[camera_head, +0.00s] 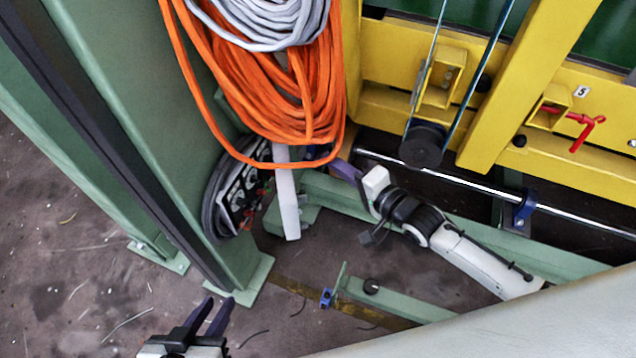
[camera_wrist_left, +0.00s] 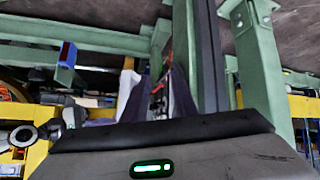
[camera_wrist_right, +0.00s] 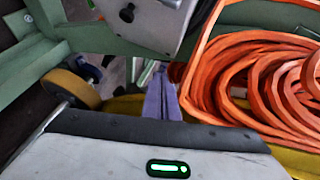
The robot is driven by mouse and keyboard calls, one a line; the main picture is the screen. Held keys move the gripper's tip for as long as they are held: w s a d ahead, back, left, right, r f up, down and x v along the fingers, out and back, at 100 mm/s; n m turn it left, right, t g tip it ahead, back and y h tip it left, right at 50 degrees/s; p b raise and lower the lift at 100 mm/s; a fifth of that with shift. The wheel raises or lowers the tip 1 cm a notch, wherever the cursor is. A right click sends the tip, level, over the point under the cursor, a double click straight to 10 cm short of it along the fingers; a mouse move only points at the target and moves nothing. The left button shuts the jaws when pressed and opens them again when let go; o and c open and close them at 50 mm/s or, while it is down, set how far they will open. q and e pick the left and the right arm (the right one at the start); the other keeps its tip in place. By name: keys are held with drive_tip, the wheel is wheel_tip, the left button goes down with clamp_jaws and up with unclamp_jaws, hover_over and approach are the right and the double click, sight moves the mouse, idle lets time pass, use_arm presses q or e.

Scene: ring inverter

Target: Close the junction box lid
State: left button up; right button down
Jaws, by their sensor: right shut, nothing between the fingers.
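The junction box (camera_head: 243,192) is dark, with red and pale parts inside, on the side of the green column. Its interior is exposed. A pale narrow panel (camera_head: 287,197), apparently the lid seen edge-on, stands out at its right, so the box looks open. My right gripper (camera_head: 347,170) is right of the panel, below the orange hose, with a visible gap to it. Its fingers are together and empty in the right wrist view (camera_wrist_right: 161,95). My left gripper (camera_head: 213,315) is low, in front of the column foot, its fingers apart and empty; they also show in the left wrist view (camera_wrist_left: 156,95).
Orange hose coils (camera_head: 285,100) and a grey coil (camera_head: 275,22) hang above the box. A yellow frame (camera_head: 410,110) and a shiny rod (camera_head: 470,180) lie at the right. A low green beam (camera_head: 390,303) crosses the floor. The floor left of the column is mostly clear.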

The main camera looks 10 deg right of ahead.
drive_tip(key=s+d+r+n+g+h+p, duration=0.1)
drive_tip(key=s+d+n+g+h+p, duration=0.3)
drive_tip(key=n+g, duration=0.65)
use_arm(q)
drive_tip(key=b, duration=0.4)
drive_tip(key=shift+b, duration=0.4)
use_arm(e)
drive_tip(key=w+a+f+n+t+y, duration=0.1)
drive_tip(key=w+a+f+y, duration=0.1)
drive_tip(key=a+f, duration=0.5)
drive_tip(key=shift+w+a+f, duration=0.15)
drive_tip(key=shift+w+a, duration=0.05)
drive_tip(key=shift+a, duration=0.45)
drive_tip(key=shift+t, duration=0.25)
